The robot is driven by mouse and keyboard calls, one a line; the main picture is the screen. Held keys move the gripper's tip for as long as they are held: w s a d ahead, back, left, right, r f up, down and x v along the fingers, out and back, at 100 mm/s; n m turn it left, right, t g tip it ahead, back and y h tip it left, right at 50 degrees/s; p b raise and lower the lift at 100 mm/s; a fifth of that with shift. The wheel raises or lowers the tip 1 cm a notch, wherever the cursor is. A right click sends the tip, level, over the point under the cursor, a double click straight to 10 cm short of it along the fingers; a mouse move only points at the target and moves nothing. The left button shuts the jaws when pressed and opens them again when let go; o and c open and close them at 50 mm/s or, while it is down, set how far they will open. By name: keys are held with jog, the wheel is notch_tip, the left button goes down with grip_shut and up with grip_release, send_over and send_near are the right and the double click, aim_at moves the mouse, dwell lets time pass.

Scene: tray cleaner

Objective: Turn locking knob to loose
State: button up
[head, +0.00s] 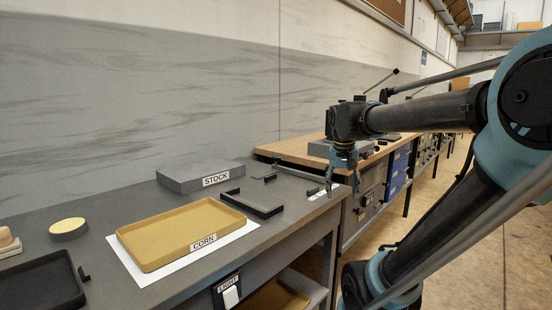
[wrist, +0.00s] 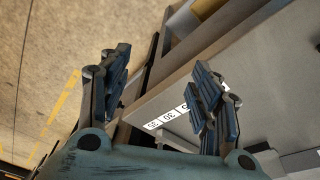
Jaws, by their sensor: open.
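My gripper (head: 342,180) hangs from the dark arm near the far right end of the grey bench. Its blue ribbed fingers are spread apart, with nothing between them, and also show in the wrist view (wrist: 162,75). A white numbered strip (wrist: 168,118) lies on the bench edge beyond the fingers in the wrist view. A small white label (head: 318,194) shows beside the gripper in the head view. I cannot make out the locking knob in either view; the gripper may hide it.
A black L-shaped bracket (head: 252,205) and a grey STOCK block (head: 200,176) lie on the bench. A yellow CORN tray (head: 180,236) sits nearer on white paper. A wooden-topped bench (head: 293,150) stands beyond. Open floor (head: 440,235) is at right.

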jog(key=w+a+r+m, duration=0.1)
jog(key=w+a+r, duration=0.25)
jog(key=w, duration=0.25)
jog(key=w+a+r, duration=0.2)
jog(key=w+r, duration=0.3)
notch_tip(320, 180, up, 8)
jog(key=m+t+h, duration=0.1)
jog(key=m, duration=0.2)
send_over(276, 158)
jog(key=s+a, duration=0.3)
jog(key=s, duration=0.2)
jog(key=x, duration=1.6)
jog(key=shift+w+d+f, duration=0.15)
jog(key=shift+w+f, duration=0.1)
jog(key=shift+w, duration=0.15)
jog(key=shift+c, duration=0.6)
jog(key=c, duration=1)
